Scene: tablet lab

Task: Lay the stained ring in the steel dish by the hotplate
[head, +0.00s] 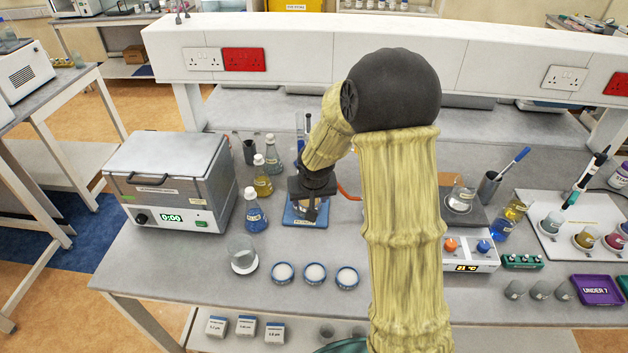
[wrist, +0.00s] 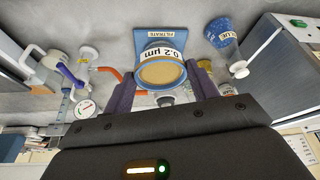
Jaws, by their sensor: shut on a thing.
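The stained ring (wrist: 163,74), blue with a tan disc and a 0.2 µm label, lies between the two fingers of my gripper (wrist: 166,82) in the wrist view. The fingers are shut on it. In the head view my gripper (head: 311,206) points down at the blue filtrate stand (head: 306,220), and the ring is mostly hidden there. The stand also shows right by the ring in the wrist view (wrist: 153,34); I cannot tell whether they touch. The hotplate (head: 468,262) is right of my arm, with a beaker on its dark top. I cannot make out the steel dish; my arm may cover it.
Three blue-rimmed white discs (head: 314,273) lie on the front bench. A blue flask (head: 255,213) stands close left of my gripper, with more flasks behind it. A grey heated box (head: 170,185) is further left. Small cups and a purple tray (head: 597,290) are at right.

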